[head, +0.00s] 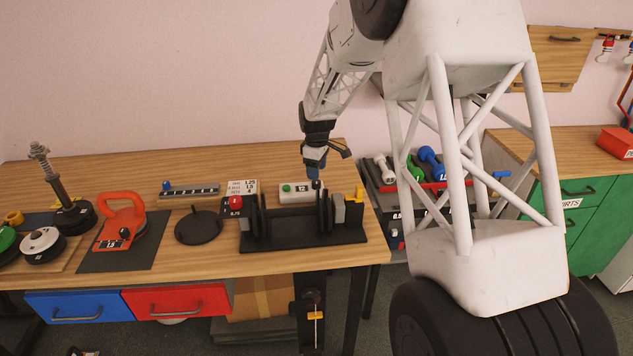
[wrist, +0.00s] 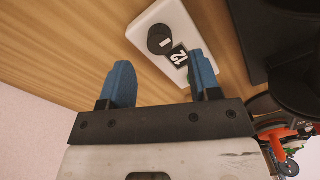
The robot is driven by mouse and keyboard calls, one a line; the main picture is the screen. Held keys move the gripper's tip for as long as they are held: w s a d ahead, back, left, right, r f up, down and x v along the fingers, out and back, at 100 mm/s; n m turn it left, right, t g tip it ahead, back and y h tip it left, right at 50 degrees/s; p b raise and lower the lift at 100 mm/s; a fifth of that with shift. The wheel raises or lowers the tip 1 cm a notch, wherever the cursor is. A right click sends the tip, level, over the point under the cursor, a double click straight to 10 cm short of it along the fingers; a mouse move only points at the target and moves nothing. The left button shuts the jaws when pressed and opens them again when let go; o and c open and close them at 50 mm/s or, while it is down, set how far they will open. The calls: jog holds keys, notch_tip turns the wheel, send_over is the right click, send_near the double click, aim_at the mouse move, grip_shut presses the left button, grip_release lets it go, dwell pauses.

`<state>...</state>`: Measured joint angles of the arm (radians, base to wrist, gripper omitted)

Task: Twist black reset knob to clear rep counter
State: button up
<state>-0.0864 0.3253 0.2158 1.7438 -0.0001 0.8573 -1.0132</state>
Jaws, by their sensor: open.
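The rep counter is a small white box (head: 297,197) at the back of the wooden bench; it also shows in the wrist view (wrist: 178,16). On it are a black round knob (wrist: 160,40), a small dark display (wrist: 178,58) with white digits and a green button (head: 287,188). My gripper (head: 316,172) hangs over the knob end of the box. In the wrist view its two blue fingers (wrist: 160,62) are spread apart and empty, and the knob shows between and beyond their tips. In the head view the fingers partly cover the knob.
A black rack with weight plates (head: 310,240) stands just in front of the counter, with a yellow clamp at its right. Dumbbells (head: 430,160) sit on a rack to the right.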

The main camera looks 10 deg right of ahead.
aim_at(316, 184)
jog(key=shift+f, duration=2.55)
jog(key=c, duration=0.9)
